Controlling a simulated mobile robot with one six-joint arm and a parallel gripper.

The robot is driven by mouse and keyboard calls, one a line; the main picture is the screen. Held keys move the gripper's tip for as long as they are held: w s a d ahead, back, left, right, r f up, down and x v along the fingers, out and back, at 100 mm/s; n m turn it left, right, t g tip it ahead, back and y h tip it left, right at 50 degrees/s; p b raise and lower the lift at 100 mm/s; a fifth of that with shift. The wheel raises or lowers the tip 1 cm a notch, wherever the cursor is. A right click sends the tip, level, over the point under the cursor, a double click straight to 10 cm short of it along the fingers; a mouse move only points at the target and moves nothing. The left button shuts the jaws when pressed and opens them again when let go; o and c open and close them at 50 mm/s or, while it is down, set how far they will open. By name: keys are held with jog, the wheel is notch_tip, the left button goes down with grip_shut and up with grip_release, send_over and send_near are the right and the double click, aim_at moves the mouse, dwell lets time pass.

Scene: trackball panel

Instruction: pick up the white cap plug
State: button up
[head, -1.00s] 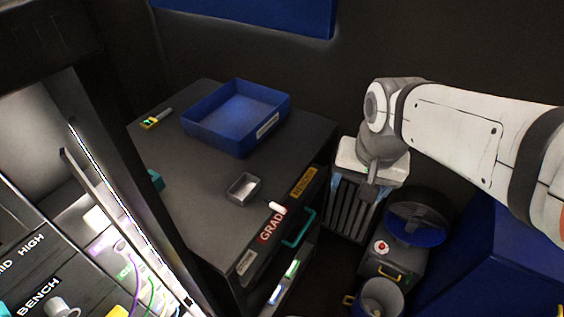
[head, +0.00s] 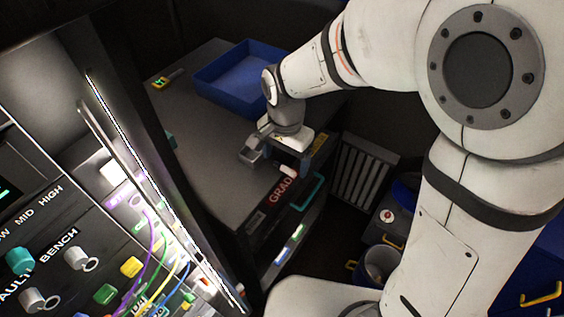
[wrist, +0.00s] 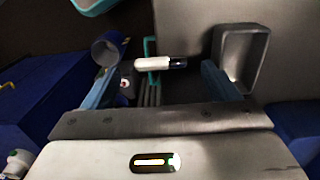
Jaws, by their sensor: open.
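The white cap plug (head: 288,171) lies at the front edge of the dark cabinet top, by the red GRAD label. In the wrist view the plug (wrist: 152,63) is a short white cylinder with a dark end, lying crosswise. My gripper (head: 284,158) hangs over that edge, just above the plug. In the wrist view its blue fingers (wrist: 160,70) are spread wide and empty, and the plug appears between them. I cannot tell the exact height gap.
A small grey tray (head: 250,151) sits beside my gripper, and in the wrist view the tray (wrist: 262,55) is close to the right finger. A blue bin (head: 225,72) stands behind. A lit panel with cables (head: 140,230) is at the left. A teal handle (head: 307,192) juts below the edge.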

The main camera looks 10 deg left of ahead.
aim_at(285, 167)
jog(key=shift+f, duration=0.95)
jog(key=shift+c, duration=0.2)
jog(key=c, duration=1.1)
notch_tip(285, 167, up, 10)
jog(key=b, duration=0.1)
